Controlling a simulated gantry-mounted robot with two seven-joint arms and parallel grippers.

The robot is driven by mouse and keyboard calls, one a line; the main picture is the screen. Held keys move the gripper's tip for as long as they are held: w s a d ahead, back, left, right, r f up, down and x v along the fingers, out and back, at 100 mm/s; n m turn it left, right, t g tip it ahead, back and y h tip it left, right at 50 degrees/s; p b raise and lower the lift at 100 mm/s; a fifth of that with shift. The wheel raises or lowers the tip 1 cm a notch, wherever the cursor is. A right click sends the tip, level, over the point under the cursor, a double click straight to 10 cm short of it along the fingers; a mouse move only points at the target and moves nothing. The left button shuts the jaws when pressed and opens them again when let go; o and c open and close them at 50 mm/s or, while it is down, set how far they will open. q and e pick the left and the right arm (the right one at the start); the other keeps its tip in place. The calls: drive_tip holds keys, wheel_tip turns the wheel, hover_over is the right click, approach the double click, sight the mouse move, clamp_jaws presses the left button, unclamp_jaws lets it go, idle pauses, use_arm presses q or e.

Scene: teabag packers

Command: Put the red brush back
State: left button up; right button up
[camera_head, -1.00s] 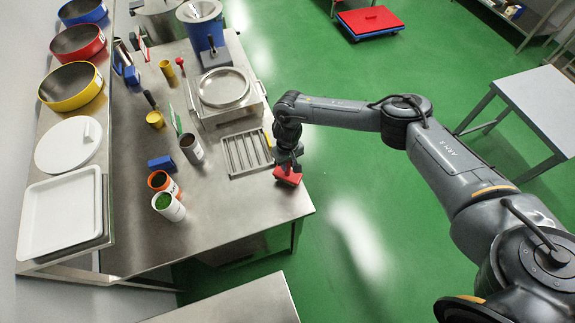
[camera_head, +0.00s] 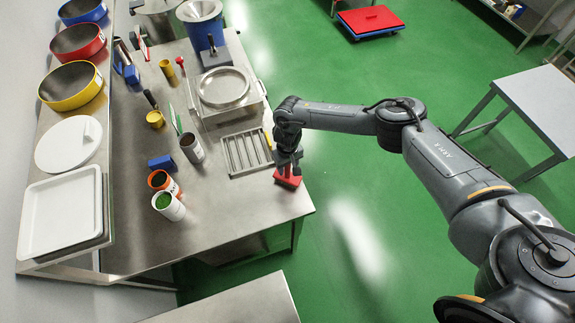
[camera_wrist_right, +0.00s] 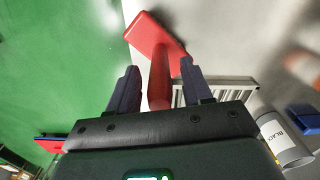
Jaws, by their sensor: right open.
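The red brush (camera_head: 288,179) is at the right edge of the steel table, just below the rack, under my right gripper (camera_head: 289,162). In the right wrist view its red block (camera_wrist_right: 153,33) shows beyond the fingertips, and its red handle (camera_wrist_right: 158,82) lies between the two dark fingers of my right gripper (camera_wrist_right: 158,68). The fingers stand apart, with a gap on each side of the handle. I cannot tell whether the brush rests on the table. My left gripper is not in view.
A slotted steel rack (camera_head: 247,152) lies beside the brush. A grey can (camera_head: 192,148), an orange can (camera_head: 161,181), a white can (camera_head: 168,206) and a blue block (camera_head: 161,162) stand to the left. Bare table (camera_head: 235,215) lies in front; green floor lies right.

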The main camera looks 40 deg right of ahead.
drive_tip(key=shift+r, duration=0.1)
wheel_tip(320, 180, up, 12)
drive_tip(key=shift+f, duration=0.1)
drive_tip(key=s+a+f+n+t+y, duration=0.2)
drive_tip(key=a+f+n, duration=0.15)
drive_tip(key=a, duration=0.75)
drive_tip(key=s+a+f+n+t+y, duration=0.15)
drive_tip(key=a+n, duration=0.25)
drive_tip(key=a, duration=0.6)
drive_tip(key=s+a+r+t+y, duration=0.2)
drive_tip(key=s+a+r, duration=0.15)
drive_tip(key=a, duration=0.65)
drive_tip(key=s+d+r+m+g+h, duration=0.1)
drive_tip(key=s+d+h, duration=0.4)
drive_tip(key=s+d, duration=1.3)
drive_tip(key=shift+d+r+m+g, duration=0.25)
drive_tip(key=shift+d+m+g, duration=0.2)
drive_tip(key=shift+d+m, duration=0.6)
drive_tip(key=shift+r, duration=0.1)
